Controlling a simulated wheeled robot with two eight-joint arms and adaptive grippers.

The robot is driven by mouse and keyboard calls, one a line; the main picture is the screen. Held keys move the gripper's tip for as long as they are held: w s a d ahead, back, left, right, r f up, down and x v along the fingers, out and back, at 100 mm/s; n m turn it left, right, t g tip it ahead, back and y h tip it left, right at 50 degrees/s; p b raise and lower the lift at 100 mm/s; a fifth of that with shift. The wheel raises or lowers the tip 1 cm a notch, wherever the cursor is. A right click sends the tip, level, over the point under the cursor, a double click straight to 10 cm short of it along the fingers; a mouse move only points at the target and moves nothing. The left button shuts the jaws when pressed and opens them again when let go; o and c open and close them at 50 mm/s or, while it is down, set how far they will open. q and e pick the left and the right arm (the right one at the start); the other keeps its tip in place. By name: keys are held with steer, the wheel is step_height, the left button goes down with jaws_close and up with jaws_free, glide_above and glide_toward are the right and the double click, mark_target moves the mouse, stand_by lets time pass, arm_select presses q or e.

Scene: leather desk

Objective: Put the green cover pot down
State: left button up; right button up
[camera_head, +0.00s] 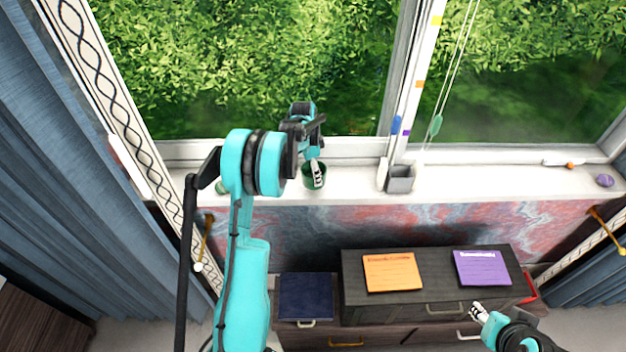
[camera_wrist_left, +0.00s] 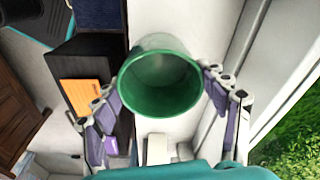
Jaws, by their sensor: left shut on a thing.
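A green pot (camera_head: 315,181) is at the front part of the white windowsill, left of centre in the head view.
A purple stone-like object (camera_head: 604,181) lies at the far right. The sill between them is mostly clear. Below are a dark cabinet (camera_head: 415,308) with orange (camera_head: 390,272) and purple (camera_head: 482,268) sheets.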

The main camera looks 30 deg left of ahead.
arm_select(q)
steer(key=shift+f+b, duration=0.3)
steer(key=shift+f, duration=1.7)
steer(key=shift+f, duration=0.15)
steer(key=o, duration=1.3)
